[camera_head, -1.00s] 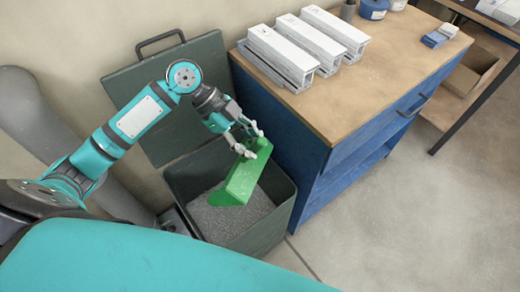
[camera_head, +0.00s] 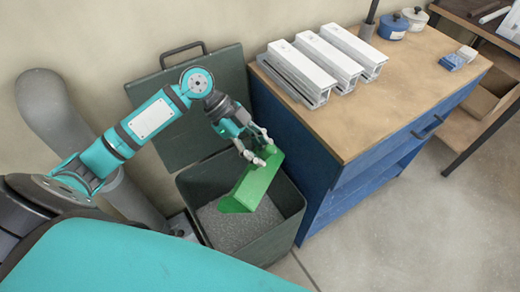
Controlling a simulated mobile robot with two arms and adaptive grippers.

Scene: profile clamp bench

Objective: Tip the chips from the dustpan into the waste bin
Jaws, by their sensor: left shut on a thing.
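The green dustpan (camera_head: 254,188) is held steeply tilted over the open waste bin (camera_head: 291,213), with its wide end down. My left gripper (camera_head: 259,155) is shut on the upper end of the dustpan. The bin is a dark green-grey box with its lid (camera_head: 196,112) raised against the wall. Grey granular chips (camera_head: 240,225) cover the bottom of the bin. I see no chips on the dustpan from this angle. My right gripper is not in view.
A blue bench (camera_head: 310,170) with a wooden top stands close to the bin's right side. A grey rounded post (camera_head: 60,120) stands at left. The floor at right is clear.

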